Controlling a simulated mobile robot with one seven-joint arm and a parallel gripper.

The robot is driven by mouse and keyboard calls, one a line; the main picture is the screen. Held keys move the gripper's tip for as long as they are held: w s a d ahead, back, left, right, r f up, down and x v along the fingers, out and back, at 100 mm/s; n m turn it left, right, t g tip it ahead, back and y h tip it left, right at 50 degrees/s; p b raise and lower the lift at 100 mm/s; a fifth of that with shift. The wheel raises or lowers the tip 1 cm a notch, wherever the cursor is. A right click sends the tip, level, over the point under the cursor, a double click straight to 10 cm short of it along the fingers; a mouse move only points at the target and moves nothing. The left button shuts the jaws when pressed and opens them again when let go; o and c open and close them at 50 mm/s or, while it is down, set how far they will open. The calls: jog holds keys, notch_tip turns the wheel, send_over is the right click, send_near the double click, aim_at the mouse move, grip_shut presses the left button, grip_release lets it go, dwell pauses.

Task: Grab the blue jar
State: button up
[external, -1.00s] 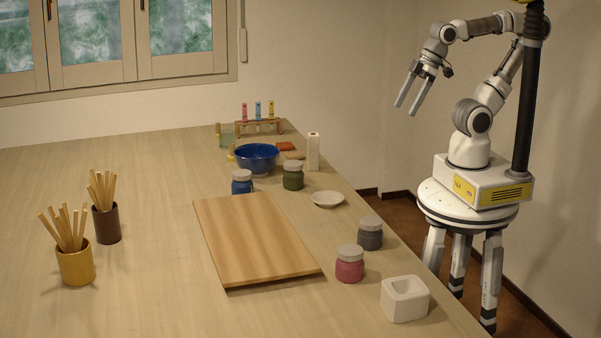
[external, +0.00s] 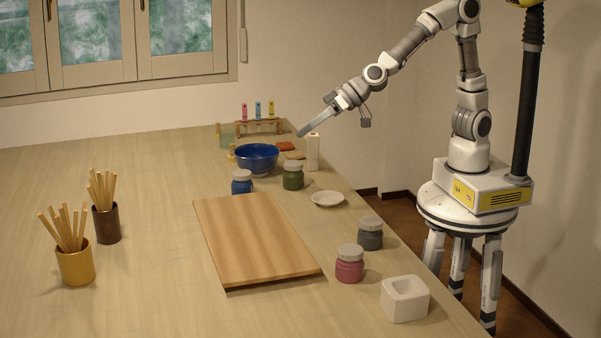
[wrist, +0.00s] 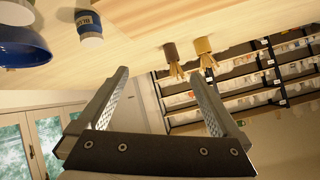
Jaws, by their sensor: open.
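The blue jar (external: 242,182) with a pale grey lid stands upright on the table, in front of the blue bowl and at the far edge of the wooden board. In the wrist view the blue jar (wrist: 88,27) shows at the upper left with lettering on its side, outside the jaws. My gripper (external: 302,133) is open and empty, in the air above the back right part of the table, apart from the jar. In the wrist view both fingers of my gripper (wrist: 160,85) are spread with nothing between them.
The blue bowl (external: 257,158), green jar (external: 293,176) and white upright block (external: 313,151) stand close by. The wooden board (external: 255,240) lies in front. A small dish (external: 328,199), grey jar (external: 370,233) and pink jar (external: 349,263) line the right side.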

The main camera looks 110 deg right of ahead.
jog(key=w+d+f+m+h, duration=0.2)
jog(key=w+d+f+h, duration=0.25)
jog(key=f, duration=0.35)
jog(key=m+g+h, duration=0.2)
jog(key=h, duration=0.3)
send_near(249, 183)
jog(key=x, duration=0.3)
jog(key=b+x, duration=0.1)
jog(key=x, duration=0.2)
jog(key=d+r+x, duration=0.1)
jog(key=x, duration=0.3)
jog(key=shift+w+r+x, duration=0.1)
jog(key=shift+r+x, duration=0.05)
jog(key=shift+x, duration=0.7)
jog(key=shift+w+r+x, duration=0.1)
jog(key=shift+r+x, duration=0.05)
jog(key=shift+x, duration=0.75)
jog(key=shift+w+r+x, duration=0.1)
jog(key=shift+r+x, duration=0.1)
jog(key=shift+x, duration=0.65)
grip_shut()
